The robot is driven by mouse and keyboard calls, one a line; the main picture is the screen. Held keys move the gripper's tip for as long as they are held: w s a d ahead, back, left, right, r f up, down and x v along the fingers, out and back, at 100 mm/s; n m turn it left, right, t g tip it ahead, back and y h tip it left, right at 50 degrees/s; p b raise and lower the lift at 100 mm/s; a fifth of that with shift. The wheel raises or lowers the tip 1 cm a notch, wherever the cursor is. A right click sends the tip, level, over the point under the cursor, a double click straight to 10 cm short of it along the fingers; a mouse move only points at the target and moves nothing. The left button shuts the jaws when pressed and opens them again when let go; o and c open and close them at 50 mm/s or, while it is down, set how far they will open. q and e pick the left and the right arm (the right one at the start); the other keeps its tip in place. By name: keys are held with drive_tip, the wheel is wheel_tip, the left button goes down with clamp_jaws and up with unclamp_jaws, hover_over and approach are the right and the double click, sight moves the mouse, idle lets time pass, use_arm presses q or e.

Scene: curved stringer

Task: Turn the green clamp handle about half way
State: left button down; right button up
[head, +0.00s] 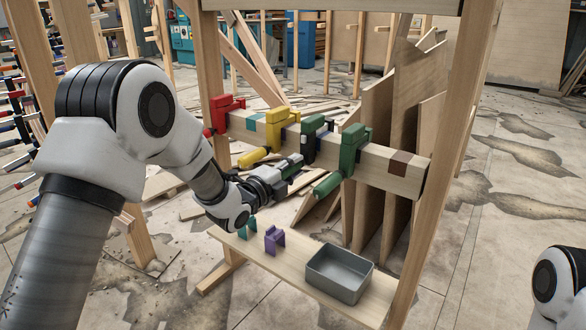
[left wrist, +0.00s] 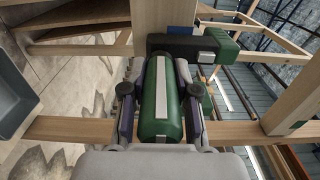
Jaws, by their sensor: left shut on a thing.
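Several clamps sit in a row on a wooden beam (head: 385,170) in the head view. A dark green clamp (head: 314,128) is third from the left, and a brighter green clamp (head: 352,146) is at the right with its green handle (head: 327,184) free. My left gripper (head: 284,172) is shut on the dark green clamp's handle, which it partly hides. In the left wrist view this green handle (left wrist: 154,118) lies between the two fingers, with a pale stripe along its upper face. My right gripper is out of view.
A red clamp (head: 224,114) and a yellow clamp (head: 277,127) stand left of the held one, close by. A low shelf (head: 290,272) below carries a grey bin (head: 340,272) and a purple block (head: 274,239). Wooden posts frame the beam.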

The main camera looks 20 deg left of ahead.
use_arm(q)
drive_tip(key=c, duration=0.9)
unclamp_jaws()
drive_tip(key=shift+o, duration=0.2)
drive_tip(key=v, duration=1.2)
drive_tip(key=shift+s, duration=0.1)
drive_tip(key=v, duration=0.4)
drive_tip(key=shift+s+a, duration=0.15)
drive_tip(key=shift+s, duration=0.25)
